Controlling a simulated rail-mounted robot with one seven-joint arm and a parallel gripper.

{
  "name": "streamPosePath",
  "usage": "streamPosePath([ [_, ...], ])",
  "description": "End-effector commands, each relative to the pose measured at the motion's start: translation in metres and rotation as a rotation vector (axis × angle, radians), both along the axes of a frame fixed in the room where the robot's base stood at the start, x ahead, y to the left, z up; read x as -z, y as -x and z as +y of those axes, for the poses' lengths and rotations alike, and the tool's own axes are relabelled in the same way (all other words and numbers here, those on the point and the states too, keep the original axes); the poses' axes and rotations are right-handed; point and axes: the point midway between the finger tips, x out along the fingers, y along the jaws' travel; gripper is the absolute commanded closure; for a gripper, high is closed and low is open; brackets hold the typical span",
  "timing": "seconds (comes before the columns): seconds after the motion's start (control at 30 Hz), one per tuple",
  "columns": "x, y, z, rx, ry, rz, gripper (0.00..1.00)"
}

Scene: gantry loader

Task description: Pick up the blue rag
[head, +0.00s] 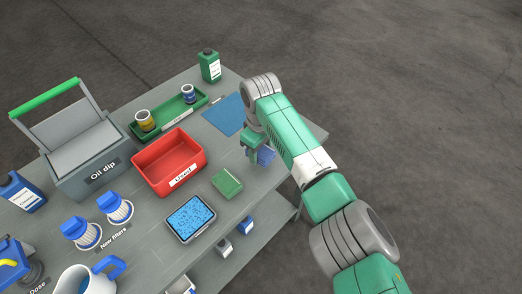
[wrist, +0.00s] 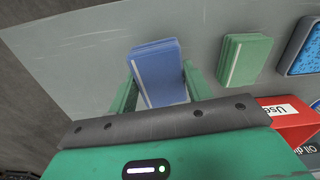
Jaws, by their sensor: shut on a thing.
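The blue rag (head: 266,156) is a folded stack with a pale stripe, at the right end of the grey bench top in the head view. In the wrist view the blue rag (wrist: 158,70) sits between the two green fingers of my gripper (wrist: 160,90). My gripper (head: 257,150) is shut on it, with a finger along each side. Part of the rag is hidden behind the gripper in the head view. I cannot tell whether it still touches the bench.
A green folded rag (head: 227,182) lies close by, with a blue speckled sponge tray (head: 190,218) beyond it. A red "Used" bin (head: 169,162) stands to the left. The bench's right edge (head: 318,146) is near.

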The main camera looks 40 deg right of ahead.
Motion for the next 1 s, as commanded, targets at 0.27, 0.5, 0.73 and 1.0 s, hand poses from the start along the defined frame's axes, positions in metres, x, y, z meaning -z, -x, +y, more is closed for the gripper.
streamPosePath([
  [0.27,-0.008,0.044,0.052,-0.003,-0.006,0.002,0.73],
  [0.5,-0.011,0.080,0.096,0.000,-0.005,0.002,0.73],
  [0.73,-0.012,0.099,0.119,0.000,-0.002,0.002,0.73],
  [1.0,-0.011,0.102,0.122,0.000,-0.001,0.001,0.73],
])
